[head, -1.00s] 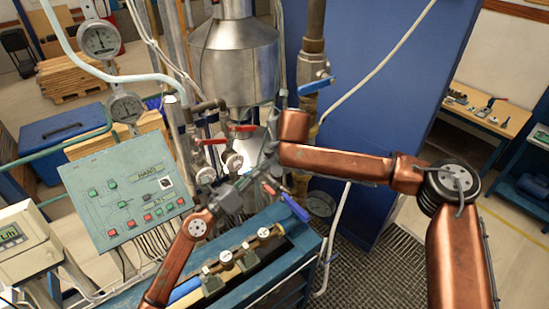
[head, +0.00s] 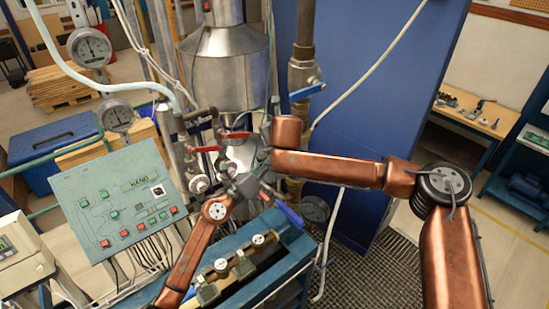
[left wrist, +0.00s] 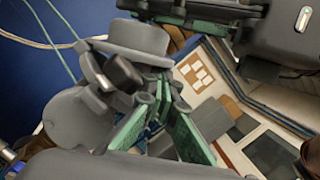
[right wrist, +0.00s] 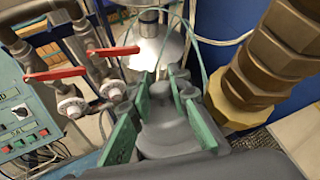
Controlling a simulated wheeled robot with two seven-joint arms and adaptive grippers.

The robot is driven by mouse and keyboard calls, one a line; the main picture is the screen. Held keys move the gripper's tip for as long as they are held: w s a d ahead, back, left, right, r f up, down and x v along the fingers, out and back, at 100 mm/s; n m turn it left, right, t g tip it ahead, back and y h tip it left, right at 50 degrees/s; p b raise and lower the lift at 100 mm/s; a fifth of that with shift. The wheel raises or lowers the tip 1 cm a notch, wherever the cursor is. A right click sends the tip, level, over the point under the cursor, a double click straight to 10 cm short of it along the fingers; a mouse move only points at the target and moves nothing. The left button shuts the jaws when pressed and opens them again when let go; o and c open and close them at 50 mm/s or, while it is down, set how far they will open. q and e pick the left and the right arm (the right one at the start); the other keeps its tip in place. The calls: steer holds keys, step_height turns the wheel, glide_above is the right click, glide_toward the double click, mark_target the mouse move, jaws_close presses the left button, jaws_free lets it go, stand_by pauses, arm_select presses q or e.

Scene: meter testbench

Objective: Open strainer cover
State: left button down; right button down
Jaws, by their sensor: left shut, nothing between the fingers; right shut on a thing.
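No strainer cover can be made out for certain. My left gripper (head: 245,184) is low in the middle of the head view, in front of the pipework and below my right gripper. In the left wrist view its green finger pads (left wrist: 164,98) come together with nothing between them. My right gripper (head: 265,132) is in front of the metal vessel. In the right wrist view its green-padded fingers (right wrist: 160,95) close around a grey part (right wrist: 166,112), partly hidden by the fingers. The two grippers are close together; I cannot tell whether they touch.
Red-handled valves (right wrist: 75,74) stand left of my right gripper, and a thick brass pipe fitting (right wrist: 268,65) stands right of it. The steel vessel (head: 225,65) is behind. A control panel (head: 118,205) is at left, and a brass-valve bench (head: 262,262) is in front.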

arm_select(q)
steer(key=shift+w+a+r, duration=0.2)
steer(key=shift+r, duration=0.2)
steer(key=shift+w+a+r, duration=0.2)
steer(key=shift+r, duration=0.15)
arm_select(e)
steer(key=shift+f, duration=0.1)
arm_select(q)
steer(key=shift+d, duration=0.1)
arm_select(e)
steer(key=c, duration=1.8)
jaws_free()
steer(key=shift+d, duration=0.15)
steer(key=shift+c, duration=0.2)
